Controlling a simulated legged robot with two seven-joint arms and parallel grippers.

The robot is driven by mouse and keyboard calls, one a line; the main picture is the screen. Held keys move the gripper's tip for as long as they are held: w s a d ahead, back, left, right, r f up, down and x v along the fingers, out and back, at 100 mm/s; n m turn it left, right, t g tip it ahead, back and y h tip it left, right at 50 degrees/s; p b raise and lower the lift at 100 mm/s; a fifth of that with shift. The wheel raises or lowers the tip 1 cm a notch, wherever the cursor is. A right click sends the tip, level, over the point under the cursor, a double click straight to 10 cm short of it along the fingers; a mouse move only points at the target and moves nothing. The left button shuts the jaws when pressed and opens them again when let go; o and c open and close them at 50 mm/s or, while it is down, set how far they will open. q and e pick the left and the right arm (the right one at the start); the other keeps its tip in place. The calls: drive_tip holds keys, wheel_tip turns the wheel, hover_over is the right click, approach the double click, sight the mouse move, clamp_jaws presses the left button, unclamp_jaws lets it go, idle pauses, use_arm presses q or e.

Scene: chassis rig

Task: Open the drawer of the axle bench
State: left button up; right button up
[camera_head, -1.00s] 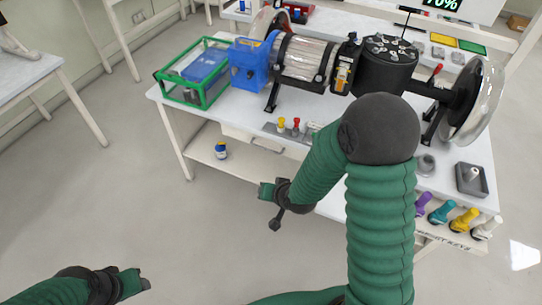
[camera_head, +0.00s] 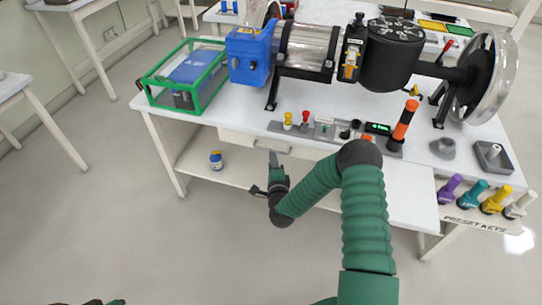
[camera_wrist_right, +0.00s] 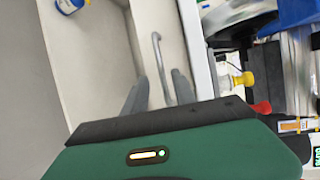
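The axle bench (camera_head: 245,110) has a white top, with its drawer (camera_head: 232,137) under the front edge. The drawer front looks flush, and it also shows in the wrist view (camera_wrist_right: 152,18). A grey bar handle (camera_wrist_right: 158,52) is on the drawer front. My right gripper (camera_head: 273,157) is at the drawer front. In the wrist view its two grey fingers (camera_wrist_right: 160,92) are apart, with the lower part of the handle showing between them. Whether they touch it, I cannot tell. My left gripper (camera_head: 112,302) barely shows at the bottom left edge; its fingers are cut off.
A blue-and-white jar (camera_head: 216,160) stands on the lower shelf. Yellow and red knobs (camera_head: 296,121) line the bench's front edge above the drawer. The floor in front and left is clear.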

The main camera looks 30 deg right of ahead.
drive_tip(key=x, duration=0.6)
drive_tip(key=shift+s+d+b, duration=0.1)
drive_tip(key=shift+d+b, duration=0.05)
drive_tip(key=shift+b, duration=0.25)
drive_tip(key=shift+r, duration=0.1)
drive_tip(key=c, duration=0.7)
drive_tip(key=shift+s, duration=0.15)
idle(0.3)
